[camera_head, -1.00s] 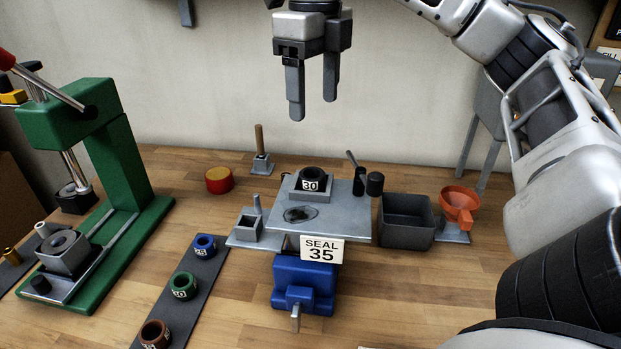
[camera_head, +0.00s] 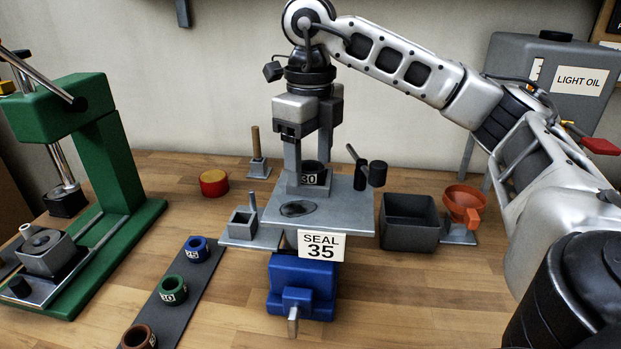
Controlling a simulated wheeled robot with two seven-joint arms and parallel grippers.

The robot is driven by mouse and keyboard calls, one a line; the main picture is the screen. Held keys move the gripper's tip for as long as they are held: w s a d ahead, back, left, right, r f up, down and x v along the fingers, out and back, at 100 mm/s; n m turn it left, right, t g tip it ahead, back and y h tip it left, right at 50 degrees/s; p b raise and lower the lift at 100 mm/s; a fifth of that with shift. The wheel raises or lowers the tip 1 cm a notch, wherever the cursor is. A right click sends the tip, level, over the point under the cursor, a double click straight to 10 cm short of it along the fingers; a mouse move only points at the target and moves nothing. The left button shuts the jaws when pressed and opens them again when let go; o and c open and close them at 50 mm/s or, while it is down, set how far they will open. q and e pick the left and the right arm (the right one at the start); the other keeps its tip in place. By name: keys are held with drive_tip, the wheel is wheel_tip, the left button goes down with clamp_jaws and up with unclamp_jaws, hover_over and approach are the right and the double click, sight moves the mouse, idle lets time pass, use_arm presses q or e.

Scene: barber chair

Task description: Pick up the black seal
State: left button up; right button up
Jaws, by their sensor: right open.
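The black seal (camera_head: 313,173), a ring marked 30, sits on a small grey block on the grey metal plate (camera_head: 345,208). My right gripper (camera_head: 308,165) points straight down over it with its fingers apart. The left finger stands on the left side of the seal and the other is on its right, partly behind it. Whether the fingers touch the seal cannot be told. My left gripper is not in view.
A lever with a black knob (camera_head: 377,173) stands close right of the gripper. A dark open bin (camera_head: 408,236) and orange funnel (camera_head: 464,203) are further right. Blue (camera_head: 196,249), green (camera_head: 173,289) and brown (camera_head: 139,338) rings lie on a strip. A green press (camera_head: 100,160) stands left.

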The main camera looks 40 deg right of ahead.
drive_tip(key=c, duration=1.1)
drive_tip(key=shift+r, duration=0.1)
